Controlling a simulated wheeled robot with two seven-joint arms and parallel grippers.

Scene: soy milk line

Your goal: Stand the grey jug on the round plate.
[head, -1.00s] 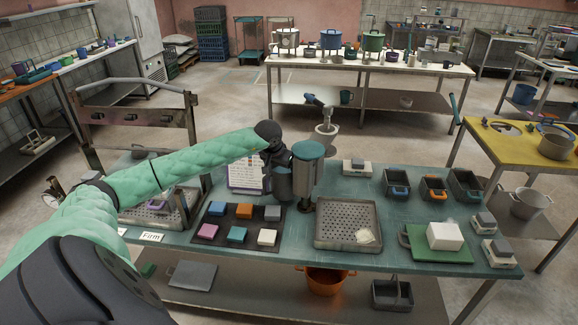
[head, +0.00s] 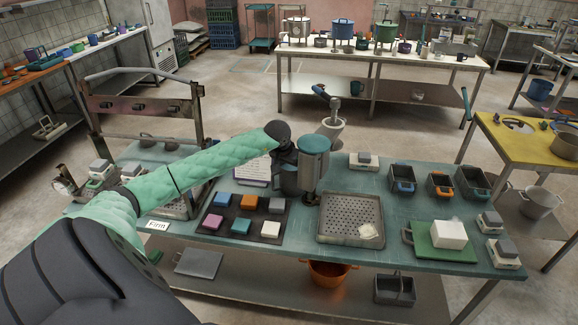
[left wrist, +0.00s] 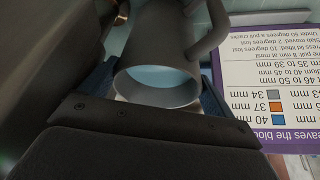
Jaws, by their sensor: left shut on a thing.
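The grey jug (left wrist: 172,45) fills the middle of the left wrist view, its mouth towards the camera, pale blue inside, and its handle at upper right. My left gripper (head: 288,165) is shut on it, with dark blue fingers on both sides of the jug. In the head view the gripper is just left of the teal-topped metal cylinder (head: 314,168). There the jug is a dark shape mostly lost against the gripper, and I cannot tell whether it touches the table. I cannot make out the round plate. My right gripper is not in view.
A dark mat (head: 238,222) with coloured blocks lies in front. A perforated tray (head: 350,215) is right of the cylinder, and a green board (head: 440,250) with a white block lies farther right. Small bins (head: 440,184) stand at back right.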

